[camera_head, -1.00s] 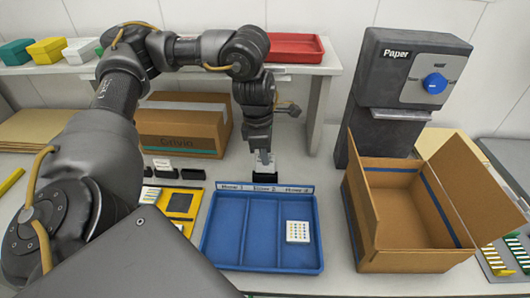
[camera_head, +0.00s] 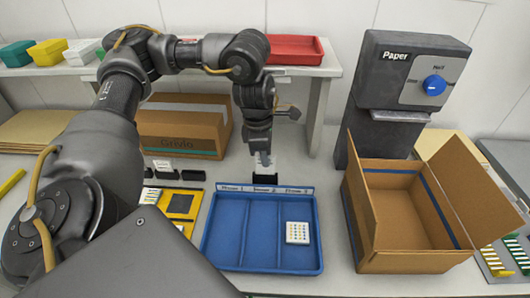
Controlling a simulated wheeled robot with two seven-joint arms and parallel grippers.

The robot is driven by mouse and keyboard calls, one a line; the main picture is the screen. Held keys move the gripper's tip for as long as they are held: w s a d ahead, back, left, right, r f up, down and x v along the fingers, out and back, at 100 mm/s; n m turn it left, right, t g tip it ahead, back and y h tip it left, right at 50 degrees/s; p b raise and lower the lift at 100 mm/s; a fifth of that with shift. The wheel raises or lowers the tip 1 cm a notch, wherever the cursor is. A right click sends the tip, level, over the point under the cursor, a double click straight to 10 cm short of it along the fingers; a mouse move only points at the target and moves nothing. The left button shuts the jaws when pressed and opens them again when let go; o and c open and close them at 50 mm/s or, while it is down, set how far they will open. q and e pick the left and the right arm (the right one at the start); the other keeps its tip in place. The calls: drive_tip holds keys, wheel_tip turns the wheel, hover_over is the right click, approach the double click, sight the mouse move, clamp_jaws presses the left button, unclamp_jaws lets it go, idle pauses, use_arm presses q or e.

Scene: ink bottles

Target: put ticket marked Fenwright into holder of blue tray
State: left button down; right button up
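The blue tray (camera_head: 243,268) lies in the middle of the bench, with three compartments and a label strip along its back edge. A small black holder (camera_head: 265,180) stands just behind that strip. My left gripper (camera_head: 263,160) points down just above the holder. Its fingers are small and look close together; I cannot tell whether a ticket is between them. A white ticket (camera_head: 162,165) stands in a dark holder to the left, its writing too small to read. I cannot make out the name Fenwright anywhere. My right gripper is not in view.
A white dotted block (camera_head: 297,232) lies in the tray's right compartment. An open cardboard box (camera_head: 408,262) stands right of the tray, before the grey Paper dispenser (camera_head: 385,85). A closed carton (camera_head: 180,130) stands behind; a yellow-framed item (camera_head: 180,205) lies left of the tray.

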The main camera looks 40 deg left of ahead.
use_arm(q)
drive_tip(key=shift+f+b, duration=0.5)
drive_tip(key=shift+f, duration=0.7)
idle(0.6)
drive_tip(key=c, duration=1.5)
unclamp_jaws()
drive_tip(key=shift+c, duration=0.2)
drive_tip(key=shift+r, duration=0.1)
drive_tip(key=r, duration=0.3)
drive_tip(key=r+p, duration=0.1)
drive_tip(key=r, duration=0.3)
drive_tip(key=a+r, duration=0.1)
drive_tip(key=r, duration=0.2)
drive_tip(key=shift+s+r, duration=0.25)
drive_tip(key=shift+s, duration=0.15)
